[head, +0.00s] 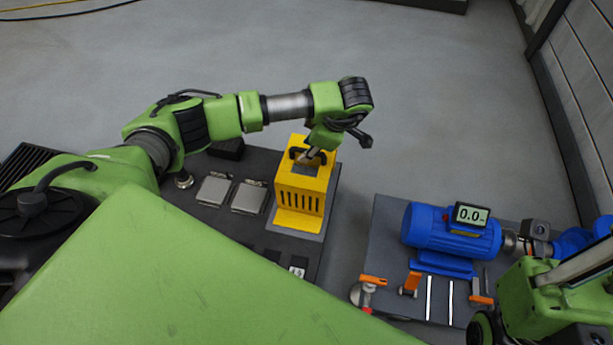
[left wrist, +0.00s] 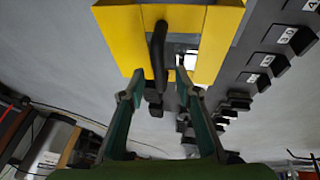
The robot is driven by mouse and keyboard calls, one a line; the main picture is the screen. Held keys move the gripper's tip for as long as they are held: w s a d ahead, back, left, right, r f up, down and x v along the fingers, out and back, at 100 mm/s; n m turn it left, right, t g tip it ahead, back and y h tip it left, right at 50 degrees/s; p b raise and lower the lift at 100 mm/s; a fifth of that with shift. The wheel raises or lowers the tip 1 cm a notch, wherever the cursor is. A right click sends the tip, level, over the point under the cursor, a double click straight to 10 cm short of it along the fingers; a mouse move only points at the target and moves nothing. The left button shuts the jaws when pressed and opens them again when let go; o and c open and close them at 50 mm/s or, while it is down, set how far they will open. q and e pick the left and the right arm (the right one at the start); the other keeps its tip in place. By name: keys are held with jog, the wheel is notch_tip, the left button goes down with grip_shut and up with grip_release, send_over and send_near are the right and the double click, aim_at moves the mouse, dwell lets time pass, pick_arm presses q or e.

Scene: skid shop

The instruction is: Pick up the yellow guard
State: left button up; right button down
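The yellow guard (head: 300,199) stands upright on a dark bench. It is a box with slots in its front and a black handle on its open top. My left gripper (head: 311,156) is above the guard, pointing down at the handle. In the left wrist view the two fingers of the left gripper (left wrist: 158,84) are apart, with the black handle (left wrist: 158,52) of the yellow guard (left wrist: 120,28) showing between them. I see gaps on both sides of the handle; contact does not show. My right arm is at the lower right, but its gripper is not visible.
Two grey plates (head: 214,190) lie on the dark bench (head: 262,250) left of the guard. A blue motor (head: 440,232) with a display (head: 471,215) reading 0.0 stands on a separate base at right, with orange clamps (head: 373,281) in front. Grey floor is clear behind.

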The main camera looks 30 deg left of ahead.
pick_arm(q)
jog(key=x, duration=0.2)
jog(key=shift+a+f, duration=0.2)
jog(key=shift+f, duration=0.1)
grip_shut()
jog(key=shift+w+r, duration=0.1)
jog(key=shift+r, duration=0.1)
